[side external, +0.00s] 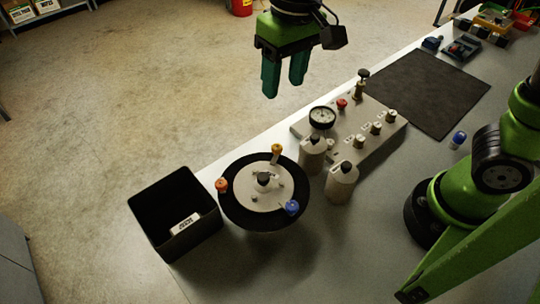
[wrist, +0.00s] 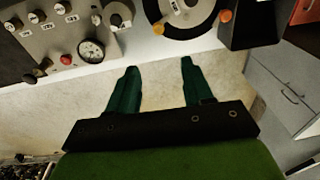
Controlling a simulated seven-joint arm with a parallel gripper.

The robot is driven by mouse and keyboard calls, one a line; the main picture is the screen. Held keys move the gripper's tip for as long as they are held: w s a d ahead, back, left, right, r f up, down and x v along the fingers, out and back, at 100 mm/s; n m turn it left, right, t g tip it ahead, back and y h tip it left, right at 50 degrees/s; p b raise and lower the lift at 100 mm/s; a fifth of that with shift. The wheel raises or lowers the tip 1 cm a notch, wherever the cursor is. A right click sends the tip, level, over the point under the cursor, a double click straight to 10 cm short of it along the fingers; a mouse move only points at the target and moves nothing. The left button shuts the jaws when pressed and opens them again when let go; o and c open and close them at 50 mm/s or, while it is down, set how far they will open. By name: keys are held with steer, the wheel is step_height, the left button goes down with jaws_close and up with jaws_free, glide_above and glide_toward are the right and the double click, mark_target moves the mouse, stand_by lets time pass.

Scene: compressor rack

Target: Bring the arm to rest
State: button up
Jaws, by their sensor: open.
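My gripper (side external: 284,85) is green with dark teal fingers and hangs in the air above the table's back edge, pointing down. In the wrist view, its two fingers (wrist: 156,75) are apart with nothing between them. It touches no object. Below and around it are the grey compressor panel (side external: 378,140) with a pressure gauge (side external: 322,117), and a round black-rimmed disc (side external: 238,209) carrying orange, yellow and blue knobs.
A black open bin (side external: 148,207) with a white labelled item (side external: 185,223) stands left of the disc. A dark mat (side external: 425,92), a blue-capped vial (side external: 458,140) and several small parts lie at right. The table's front is clear.

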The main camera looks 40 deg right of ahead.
steer(key=s+d+m+t, duration=0.2)
steer(key=s+d+t, duration=0.1)
steer(key=d, duration=0.4)
steer(key=s+d+m+t+y, duration=0.1)
steer(key=s+d+m+t, duration=0.1)
steer(key=s+d, duration=0.3)
steer(key=d+t, duration=0.1)
steer(key=d, duration=0.2)
steer(key=shift+s+r, duration=0.25)
steer(key=shift+r, duration=0.05)
steer(key=shift+a, duration=0.1)
